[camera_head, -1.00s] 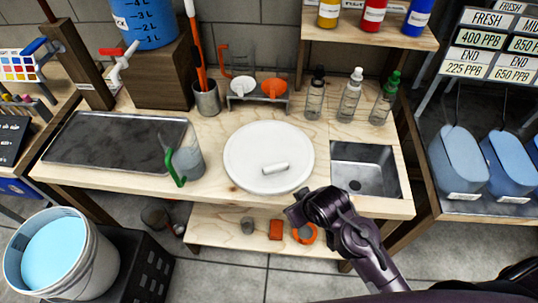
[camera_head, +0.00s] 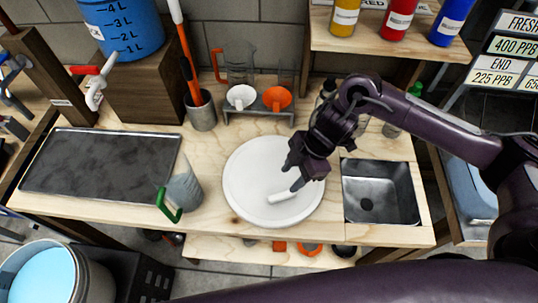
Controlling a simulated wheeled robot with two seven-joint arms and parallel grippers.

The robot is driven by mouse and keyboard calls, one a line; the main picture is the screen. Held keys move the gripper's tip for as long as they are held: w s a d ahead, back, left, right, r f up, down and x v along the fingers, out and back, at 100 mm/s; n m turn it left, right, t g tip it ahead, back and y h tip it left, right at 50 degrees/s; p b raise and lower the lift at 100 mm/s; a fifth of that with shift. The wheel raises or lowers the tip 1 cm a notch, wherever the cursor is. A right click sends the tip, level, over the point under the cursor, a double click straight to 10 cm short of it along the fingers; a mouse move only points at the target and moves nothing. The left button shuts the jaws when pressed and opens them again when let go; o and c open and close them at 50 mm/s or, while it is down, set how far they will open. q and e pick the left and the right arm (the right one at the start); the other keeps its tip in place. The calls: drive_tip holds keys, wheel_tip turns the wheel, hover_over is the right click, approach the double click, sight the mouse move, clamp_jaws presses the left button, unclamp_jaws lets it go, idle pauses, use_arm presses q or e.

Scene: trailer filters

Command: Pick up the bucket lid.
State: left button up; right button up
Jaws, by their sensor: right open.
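The bucket lid (camera_head: 248,185) is a round white disc with a white bar handle (camera_head: 284,196). It lies flat on the wooden workbench, left of the sink. My right gripper (camera_head: 294,177) is over the right part of the lid, its fingers pointing down-left at the handle. It is open, with the fingertips close to the handle; whether they touch it I cannot tell. The gripper hides the lid's upper right edge. My left gripper is not in view.
A metal sink (camera_head: 381,192) is set in the bench at right. A green-handled jug (camera_head: 184,192) stands left of the lid, beside a dark tray (camera_head: 98,162). Cups on a rack (camera_head: 258,105) stand behind. A bucket of blue liquid (camera_head: 42,277) is at lower left.

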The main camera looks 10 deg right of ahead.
sight(283, 194)
drive_tip(key=shift+w+d+f, duration=0.1)
drive_tip(key=shift+w+d, duration=0.2)
drive_tip(key=shift+d, duration=0.1)
drive_tip(key=shift+s+a+f, duration=0.1)
drive_tip(key=shift+s+f, duration=0.05)
drive_tip(key=shift+s, duration=0.05)
drive_tip(key=shift+s+a+f+p, duration=0.2)
drive_tip(key=shift+s+a+f, duration=0.1)
drive_tip(key=shift+s, duration=0.1)
drive_tip(key=shift+s+a+f+p, duration=0.15)
drive_tip(key=shift+s+f, duration=0.1)
drive_tip(key=shift+s, duration=0.15)
drive_tip(key=shift+p+x, duration=0.55)
drive_tip(key=shift+x, duration=0.6)
drive_tip(key=shift+w+x, duration=0.25)
drive_tip(key=shift+x, duration=0.95)
drive_tip(key=shift+s+f, duration=0.1)
drive_tip(key=shift+f, duration=0.3)
drive_tip(key=c, duration=0.6)
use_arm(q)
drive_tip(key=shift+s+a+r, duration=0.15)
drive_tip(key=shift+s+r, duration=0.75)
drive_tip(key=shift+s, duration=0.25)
use_arm(e)
clamp_jaws()
